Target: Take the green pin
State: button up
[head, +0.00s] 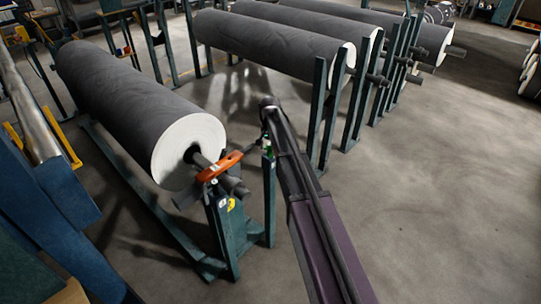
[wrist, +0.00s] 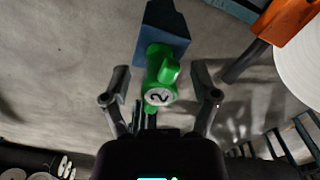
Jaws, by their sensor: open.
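The green pin (wrist: 160,68) stands on top of a dark teal post and has a round pale tag with a black number 2. In the wrist view it sits between the two spread fingers of my gripper (wrist: 161,88), with a gap on each side. My gripper is open and holds nothing. In the head view the pin (head: 267,147) is a small green spot at the top of the post (head: 269,195), just below the end of my arm, which partly hides it.
An orange lever (head: 219,167) lies just left of the pin, by the shaft of a big grey roll (head: 135,105) with a white end. More grey rolls (head: 275,45) rest on teal posts behind. The floor at the right (head: 430,190) is clear.

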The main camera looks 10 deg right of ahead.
jog(key=shift+f+b, duration=0.4)
jog(key=shift+f, duration=0.25)
grip_shut()
